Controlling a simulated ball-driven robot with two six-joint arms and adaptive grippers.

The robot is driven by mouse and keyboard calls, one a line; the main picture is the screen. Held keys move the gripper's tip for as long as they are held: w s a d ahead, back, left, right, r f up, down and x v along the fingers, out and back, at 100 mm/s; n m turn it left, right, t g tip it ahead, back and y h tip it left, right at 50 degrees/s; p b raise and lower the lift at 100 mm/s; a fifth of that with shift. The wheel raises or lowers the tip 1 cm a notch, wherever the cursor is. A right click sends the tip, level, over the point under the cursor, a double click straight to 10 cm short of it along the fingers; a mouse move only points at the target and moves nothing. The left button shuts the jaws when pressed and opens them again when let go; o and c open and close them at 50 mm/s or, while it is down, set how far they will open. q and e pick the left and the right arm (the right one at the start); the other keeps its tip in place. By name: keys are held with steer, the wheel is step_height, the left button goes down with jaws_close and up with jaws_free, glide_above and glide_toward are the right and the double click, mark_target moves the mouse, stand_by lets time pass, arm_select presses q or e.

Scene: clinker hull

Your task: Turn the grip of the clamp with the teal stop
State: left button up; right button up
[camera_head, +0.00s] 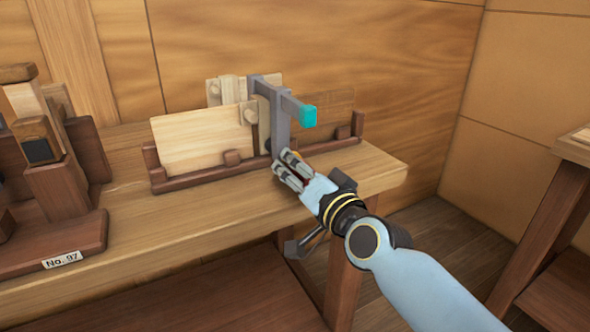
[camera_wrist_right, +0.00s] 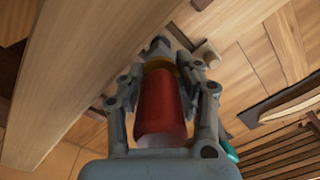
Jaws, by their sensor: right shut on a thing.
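The clamp is a grey metal bar frame (camera_head: 279,125) standing upright at the rack of boards on the bench. Its teal stop (camera_head: 308,116) caps the end of the upper arm, which points right and towards me. My right gripper (camera_head: 285,168) is at the lower end of the clamp. In the right wrist view its fingers are closed on both sides of the clamp's red grip (camera_wrist_right: 161,105), which has a yellow collar (camera_wrist_right: 159,64) at its far end. In the head view the fingers mostly hide the grip. My left gripper is not in view.
A dark wooden stand (camera_head: 90,235) labelled "No. 97" is at the left of the bench (camera_head: 175,225). The bench top between stand and gripper is clear. Another table (camera_head: 550,215) stands at the right.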

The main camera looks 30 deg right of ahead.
steer(key=shift+m, duration=0.6)
steer(key=o, duration=1.2)
steer(key=shift+s, duration=0.1)
steer(key=s, duration=0.7)
steer(key=shift+s+d, duration=0.15)
steer(key=shift+d, duration=0.05)
